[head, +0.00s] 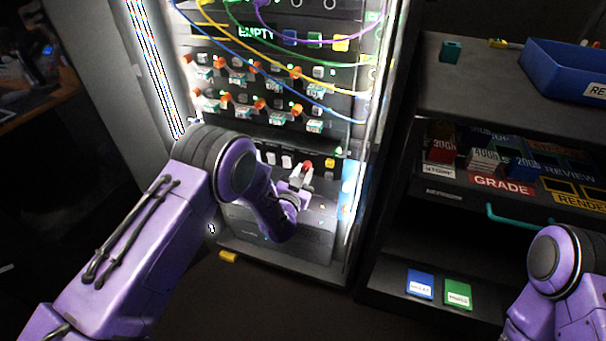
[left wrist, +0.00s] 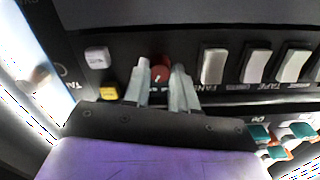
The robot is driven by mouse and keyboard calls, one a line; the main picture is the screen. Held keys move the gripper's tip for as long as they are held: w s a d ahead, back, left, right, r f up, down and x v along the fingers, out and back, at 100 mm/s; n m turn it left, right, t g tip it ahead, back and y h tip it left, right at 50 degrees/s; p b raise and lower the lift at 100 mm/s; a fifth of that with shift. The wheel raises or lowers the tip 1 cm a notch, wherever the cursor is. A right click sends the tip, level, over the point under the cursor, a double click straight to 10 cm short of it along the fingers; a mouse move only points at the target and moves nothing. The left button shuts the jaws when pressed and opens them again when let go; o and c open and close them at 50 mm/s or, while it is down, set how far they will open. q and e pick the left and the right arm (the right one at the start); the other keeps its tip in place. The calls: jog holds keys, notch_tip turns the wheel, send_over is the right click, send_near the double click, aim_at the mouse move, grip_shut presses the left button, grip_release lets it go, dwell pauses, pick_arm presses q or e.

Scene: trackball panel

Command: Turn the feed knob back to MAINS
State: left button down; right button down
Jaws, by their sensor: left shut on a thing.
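The red feed knob (left wrist: 160,72) sits on the dark lower panel and has a small white pointer mark. It also shows as a small red spot in the head view (head: 309,165). My left gripper (left wrist: 162,80) is shut on the knob, with one pale finger on each side of it. In the head view my left gripper (head: 301,177) reaches the panel at the lower part of the rack. The lettering around the knob is mostly hidden by the fingers, so I cannot read its setting. My right gripper is out of view.
White rocker switches (left wrist: 256,66) stand in a row beside the knob. A yellow button (left wrist: 109,92) and a white button (left wrist: 97,57) are on its other side. Coloured cables (head: 290,82) hang across the rack above. A shelf unit (head: 465,98) with a blue bin (head: 565,75) stands at right.

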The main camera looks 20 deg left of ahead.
pick_arm(q)
jog(key=n+b, duration=0.1)
jog(key=n, duration=0.5)
jog(key=n+b, duration=0.1)
jog(key=n, duration=0.4)
jog(key=shift+n, duration=0.3)
dwell(0.3)
jog(key=c, duration=0.9)
grip_release()
jog(key=s, duration=1)
jog(key=shift+s+a, duration=0.15)
jog(key=shift+s, duration=0.15)
